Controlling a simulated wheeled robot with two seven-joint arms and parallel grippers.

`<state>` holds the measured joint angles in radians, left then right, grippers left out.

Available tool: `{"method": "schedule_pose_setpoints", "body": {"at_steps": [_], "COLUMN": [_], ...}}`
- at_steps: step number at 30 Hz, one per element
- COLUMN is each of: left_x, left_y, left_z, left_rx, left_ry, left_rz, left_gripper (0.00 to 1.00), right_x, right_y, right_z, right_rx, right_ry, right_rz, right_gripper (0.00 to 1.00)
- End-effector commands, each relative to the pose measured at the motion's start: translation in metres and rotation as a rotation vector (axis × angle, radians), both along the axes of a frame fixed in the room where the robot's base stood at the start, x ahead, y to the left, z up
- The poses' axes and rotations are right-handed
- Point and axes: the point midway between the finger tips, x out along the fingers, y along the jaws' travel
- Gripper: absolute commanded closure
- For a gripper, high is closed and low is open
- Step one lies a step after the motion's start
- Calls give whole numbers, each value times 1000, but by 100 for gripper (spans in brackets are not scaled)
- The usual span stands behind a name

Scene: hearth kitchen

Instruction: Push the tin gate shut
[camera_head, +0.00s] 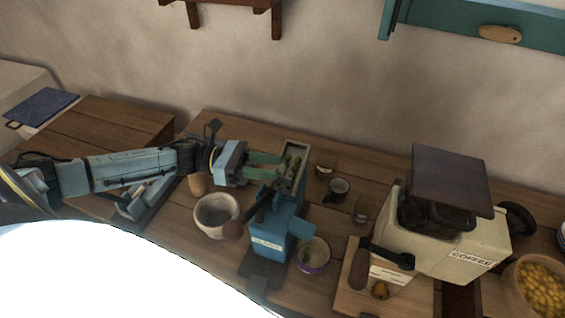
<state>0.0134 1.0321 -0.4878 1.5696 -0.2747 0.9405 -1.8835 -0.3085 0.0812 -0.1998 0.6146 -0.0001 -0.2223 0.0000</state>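My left gripper (270,165), with green fingers, reaches in from the left beside the metal hopper tray (302,159) on top of a blue hand-cranked machine (277,228). Several green olive-like pieces lie in the tray. The fingertips are close to the tray's left edge; I cannot tell whether they touch it. The gap between the fingers is too small to judge. I cannot clearly pick out the tin gate; it may be hidden by the gripper or be part of the tray. My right gripper is not in view.
A grey-white bowl (216,213) stands left of the machine and a purple-rimmed bowl (326,254) at its right foot. Dark cups (337,190) stand behind. A cream coffee grinder (452,250) and a bowl of yellow pieces (517,300) occupy the right side.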

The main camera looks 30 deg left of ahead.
Motion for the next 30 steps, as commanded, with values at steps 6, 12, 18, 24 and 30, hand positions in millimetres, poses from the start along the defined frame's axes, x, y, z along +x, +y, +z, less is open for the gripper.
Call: {"method": "schedule_pose_setpoints", "body": {"at_steps": [6,12,18,24,30], "left_x": [12,15,15,15,15], "left_y": [-26,-33,-32,-32,-32], "left_z": [1,0,0,0,0], "left_rx": [-2,1,1,1,1], "left_ry": [-1,0,0,0,0], "left_rz": [-1,0,0,0,0], "left_gripper": [61,61,61,87,100], "right_x": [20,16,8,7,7], "right_y": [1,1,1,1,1], "right_z": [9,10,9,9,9], "right_rx": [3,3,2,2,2], "right_ry": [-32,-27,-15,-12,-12], "right_rz": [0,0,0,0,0], "right_gripper": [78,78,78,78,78]}}
